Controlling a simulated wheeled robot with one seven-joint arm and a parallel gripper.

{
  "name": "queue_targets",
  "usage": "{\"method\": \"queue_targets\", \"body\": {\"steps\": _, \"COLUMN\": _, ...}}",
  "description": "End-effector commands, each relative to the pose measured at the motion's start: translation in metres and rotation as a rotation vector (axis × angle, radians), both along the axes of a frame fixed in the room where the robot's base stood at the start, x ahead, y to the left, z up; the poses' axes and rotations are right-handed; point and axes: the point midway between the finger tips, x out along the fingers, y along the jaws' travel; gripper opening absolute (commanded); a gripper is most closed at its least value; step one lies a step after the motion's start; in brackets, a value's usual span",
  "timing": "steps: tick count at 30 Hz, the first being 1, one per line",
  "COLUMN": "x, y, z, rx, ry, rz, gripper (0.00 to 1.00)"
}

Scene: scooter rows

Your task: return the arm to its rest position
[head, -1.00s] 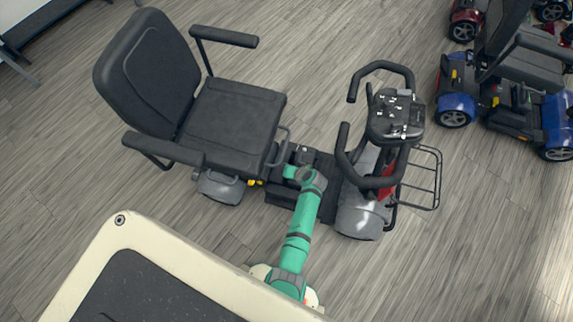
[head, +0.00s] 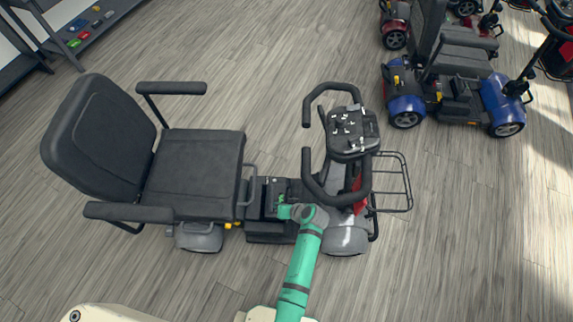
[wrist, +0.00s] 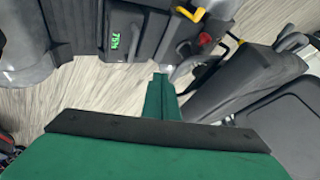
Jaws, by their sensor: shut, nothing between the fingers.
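My green arm (head: 300,262) reaches up from the bottom of the head view to the grey and black scooter. My gripper (head: 283,211) is over the scooter's low middle part, between seat and steering column. In the wrist view the green fingers of my gripper (wrist: 160,78) are together with nothing between them. They point at the gap beside a dark box with a lit green display (wrist: 116,40). I cannot tell whether the fingertips touch the scooter.
The scooter's black seat (head: 200,165) stands left of my arm, its handlebar (head: 308,165) and wire basket (head: 392,185) to the right. A blue scooter (head: 405,105) stands at the upper right. A shelf (head: 90,25) is at the upper left. The floor at lower right is clear.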

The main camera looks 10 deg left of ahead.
Motion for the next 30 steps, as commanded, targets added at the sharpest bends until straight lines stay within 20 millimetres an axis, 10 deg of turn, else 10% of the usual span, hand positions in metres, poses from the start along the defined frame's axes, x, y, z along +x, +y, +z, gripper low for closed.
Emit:
{"method": "queue_targets", "body": {"steps": 8, "x": -0.005, "y": -0.001, "z": -0.002, "rx": -0.005, "ry": -0.004, "rz": -0.015, "gripper": 0.00}}
{"method": "queue_targets", "body": {"steps": 17, "x": -0.064, "y": -0.019, "z": -0.008, "rx": -0.088, "ry": -0.093, "rz": -0.199, "gripper": 0.00}}
{"method": "queue_targets", "body": {"steps": 30, "x": -0.166, "y": -0.074, "z": 0.065, "rx": -0.222, "ry": -0.346, "rz": -0.470, "gripper": 0.00}}
